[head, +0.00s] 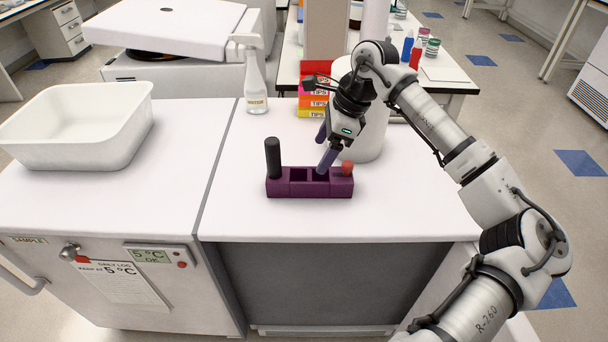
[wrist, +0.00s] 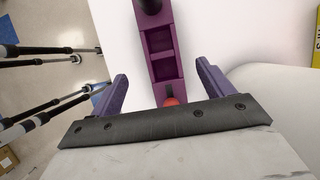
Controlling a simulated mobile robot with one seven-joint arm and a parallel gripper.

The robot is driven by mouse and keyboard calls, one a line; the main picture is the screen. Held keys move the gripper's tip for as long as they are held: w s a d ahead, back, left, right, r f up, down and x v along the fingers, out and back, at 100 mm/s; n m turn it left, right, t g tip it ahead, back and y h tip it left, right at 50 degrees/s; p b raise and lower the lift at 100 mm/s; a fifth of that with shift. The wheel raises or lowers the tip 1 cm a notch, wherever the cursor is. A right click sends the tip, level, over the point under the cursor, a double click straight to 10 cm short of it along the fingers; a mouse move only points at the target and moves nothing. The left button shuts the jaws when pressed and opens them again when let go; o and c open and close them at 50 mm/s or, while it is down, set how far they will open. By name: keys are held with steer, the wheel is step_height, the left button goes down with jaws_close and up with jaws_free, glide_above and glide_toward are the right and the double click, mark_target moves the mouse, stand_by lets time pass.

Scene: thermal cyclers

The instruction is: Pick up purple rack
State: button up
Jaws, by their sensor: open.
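The purple rack (head: 310,184) lies on the white counter in the head view, long side running left to right. A black upright cylinder (head: 273,157) stands in its left end and a small red-topped item (head: 347,168) sits at its right end. Its middle slots look empty. My gripper (head: 325,152) is open above the rack's right half, its purple fingers pointing down. In the wrist view the rack (wrist: 161,52) runs away from between the two fingers (wrist: 161,95), and the red item (wrist: 170,101) shows partly behind my gripper's dark edge. I cannot tell whether the fingers touch the rack.
A white cylindrical container (head: 370,130) stands close behind my gripper. A spray bottle (head: 254,78) and stacked tip boxes (head: 312,98) stand at the back. A white tub (head: 76,127) is on the left counter. The counter in front of the rack is clear.

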mark_target(307, 172)
steer(key=p+x, duration=0.1)
steer(key=x, duration=0.3)
steer(key=p+x, duration=0.2)
steer(key=x, duration=0.2)
steer(key=shift+w+a+f, duration=0.15)
steer(key=shift+a+f, duration=0.15)
steer(key=shift+a, duration=0.1)
steer(key=shift+c, duration=0.4)
steer(key=c, duration=1.1)
steer(key=shift+r, duration=0.15)
